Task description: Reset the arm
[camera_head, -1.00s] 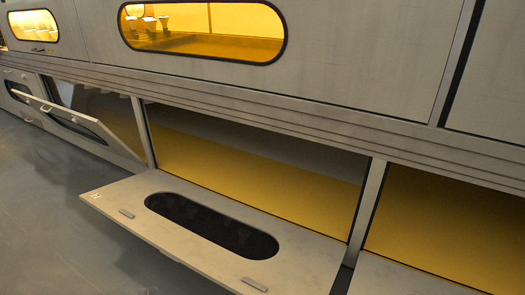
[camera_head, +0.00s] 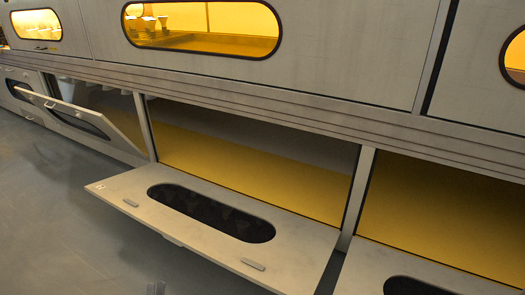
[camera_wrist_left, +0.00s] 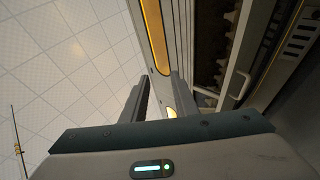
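My left gripper (camera_wrist_left: 160,98) shows in the left wrist view with its two dark fingers apart and nothing between them. My right gripper is not in view. No object is held in what I can see.
A grey wall unit has amber upper windows (camera_head: 202,28). A lower hatch (camera_head: 110,191) with a dark oval window is folded down flat, with another (camera_head: 357,270) at right. A further hatch (camera_head: 106,124) is partly open at left. The grey floor (camera_head: 50,220) at left is clear.

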